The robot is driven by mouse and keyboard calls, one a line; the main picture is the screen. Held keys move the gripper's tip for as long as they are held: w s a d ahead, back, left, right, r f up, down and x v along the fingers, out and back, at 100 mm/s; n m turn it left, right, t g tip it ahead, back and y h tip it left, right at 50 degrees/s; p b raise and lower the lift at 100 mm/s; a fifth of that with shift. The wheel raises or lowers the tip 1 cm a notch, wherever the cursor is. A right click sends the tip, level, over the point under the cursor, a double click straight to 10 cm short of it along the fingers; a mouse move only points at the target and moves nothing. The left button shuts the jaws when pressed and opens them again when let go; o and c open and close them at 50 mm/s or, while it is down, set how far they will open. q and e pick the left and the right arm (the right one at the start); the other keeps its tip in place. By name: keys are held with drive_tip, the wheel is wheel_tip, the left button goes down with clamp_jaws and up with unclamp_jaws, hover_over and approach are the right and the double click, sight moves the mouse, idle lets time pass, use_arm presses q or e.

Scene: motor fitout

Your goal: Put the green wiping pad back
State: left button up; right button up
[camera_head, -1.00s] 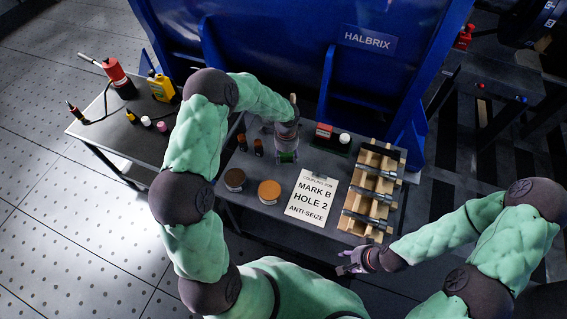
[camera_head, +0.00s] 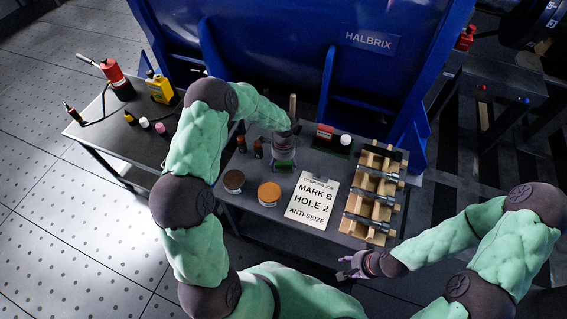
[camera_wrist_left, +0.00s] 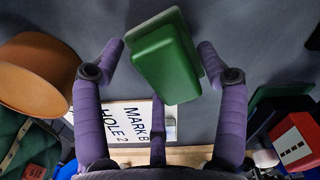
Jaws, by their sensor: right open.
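The green wiping pad (camera_head: 284,165) is at my left gripper, near the middle of the table behind the orange-lidded tin. In the left wrist view the pad (camera_wrist_left: 168,62) sits between the purple fingers of my left gripper (camera_wrist_left: 160,55), one finger on each side and a third below. The left gripper (camera_head: 284,154) appears shut on it, though the contact points are hard to see. A gap between pad and table cannot be made out. My right gripper (camera_head: 352,268) is open and empty off the table's front edge, below the white card.
The white card (camera_head: 312,203) lies right of the orange-lidded tin (camera_head: 269,193) and a dark-lidded tin (camera_head: 233,181). A wooden rack (camera_head: 374,190) with metal parts stands at the right. A red box (camera_head: 324,131) is behind, near the blue housing (camera_head: 290,50).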

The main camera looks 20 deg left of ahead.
sight(283, 163)
idle(0.3)
use_arm(q)
wheel_tip(283, 163, up, 12)
drive_tip(key=p, duration=0.4)
drive_tip(key=shift+r+p, duration=0.15)
drive_tip(key=shift+p, duration=0.25)
